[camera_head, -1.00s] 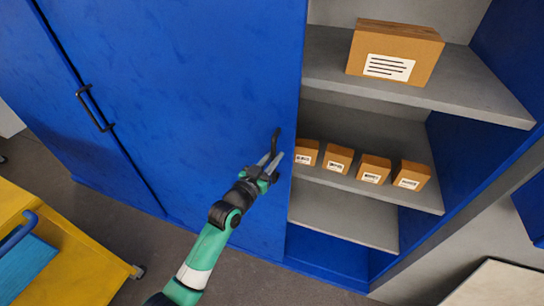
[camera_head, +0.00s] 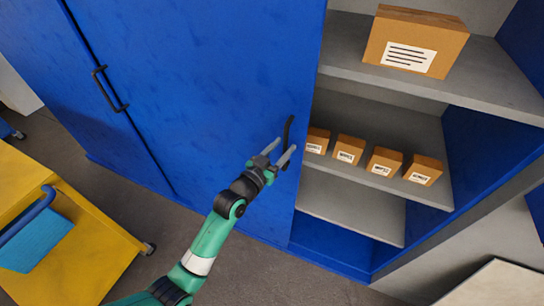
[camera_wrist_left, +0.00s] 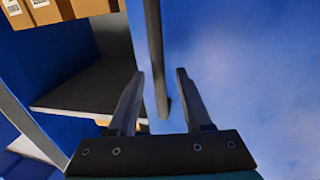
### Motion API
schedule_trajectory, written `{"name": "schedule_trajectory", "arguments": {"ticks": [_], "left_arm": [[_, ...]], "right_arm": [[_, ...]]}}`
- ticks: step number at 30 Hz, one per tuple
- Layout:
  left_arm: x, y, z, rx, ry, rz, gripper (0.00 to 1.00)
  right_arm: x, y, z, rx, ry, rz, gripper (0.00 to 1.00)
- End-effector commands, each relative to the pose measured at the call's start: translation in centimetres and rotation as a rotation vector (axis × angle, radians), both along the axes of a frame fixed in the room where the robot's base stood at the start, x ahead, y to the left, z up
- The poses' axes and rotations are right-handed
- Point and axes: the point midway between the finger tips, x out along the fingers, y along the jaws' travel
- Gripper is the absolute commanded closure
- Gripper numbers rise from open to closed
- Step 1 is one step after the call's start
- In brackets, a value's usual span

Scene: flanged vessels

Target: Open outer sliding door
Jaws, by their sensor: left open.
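The blue outer sliding door (camera_head: 210,100) fills the left and middle of the head view, and the cabinet is uncovered to its right. Its black handle (camera_head: 288,130) stands upright near the door's right edge. My left gripper (camera_head: 279,155) is open at the handle's lower part. In the left wrist view the handle (camera_wrist_left: 156,60) comes down between the two open fingers (camera_wrist_left: 158,95), with space on both sides. I cannot tell whether a finger touches it. My right gripper is not in view.
Grey shelves (camera_head: 350,215) hold a large cardboard box (camera_head: 415,42) and several small boxes (camera_head: 350,150). Another black handle (camera_head: 108,90) is on the blue panel at left. A yellow cart (camera_head: 85,250) stands at lower left, with open floor (camera_head: 165,225) beside it.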

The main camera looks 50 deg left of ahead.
Motion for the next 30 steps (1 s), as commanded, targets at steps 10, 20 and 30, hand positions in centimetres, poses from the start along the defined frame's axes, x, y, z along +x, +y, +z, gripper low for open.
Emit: {"name": "schedule_trajectory", "arguments": {"ticks": [10,20,30], "left_arm": [[-7.8,-1.8,0.1,-0.001,0.001,0.001,0.50],[-9.6,-2.3,0.1,0.000,0.000,0.000,0.50],[-9.5,-2.3,0.1,0.000,0.000,0.000,0.50]], "right_arm": [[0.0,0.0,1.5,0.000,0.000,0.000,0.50],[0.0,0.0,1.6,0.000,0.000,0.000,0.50],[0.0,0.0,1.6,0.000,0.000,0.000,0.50]]}}
